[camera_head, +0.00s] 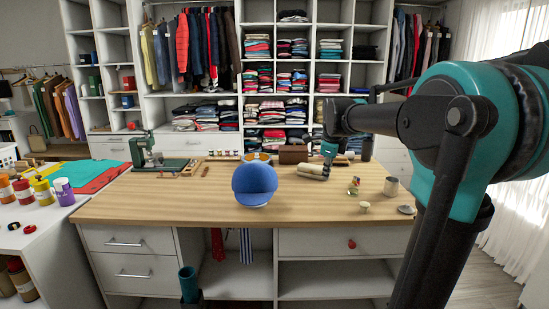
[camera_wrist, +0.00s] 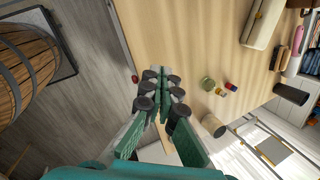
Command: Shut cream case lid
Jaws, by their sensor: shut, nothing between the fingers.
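The cream case (camera_head: 313,170) lies on the wooden table right of the blue cap. It is small in the head view, and its lid angle is hard to read. A cream, long, rounded body that looks like the same case shows at the top right of the wrist view (camera_wrist: 262,25), partly cut off by the frame. My gripper (camera_wrist: 160,72) is shut and empty, with its dark-padded green fingers together. It is apart from the case in the wrist view. In the head view, a teal end part of my arm shows just above and behind the case; the fingertips are unclear there.
A green sewing-machine-like device (camera_head: 146,152) stands at the left. The table's front middle is clear.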

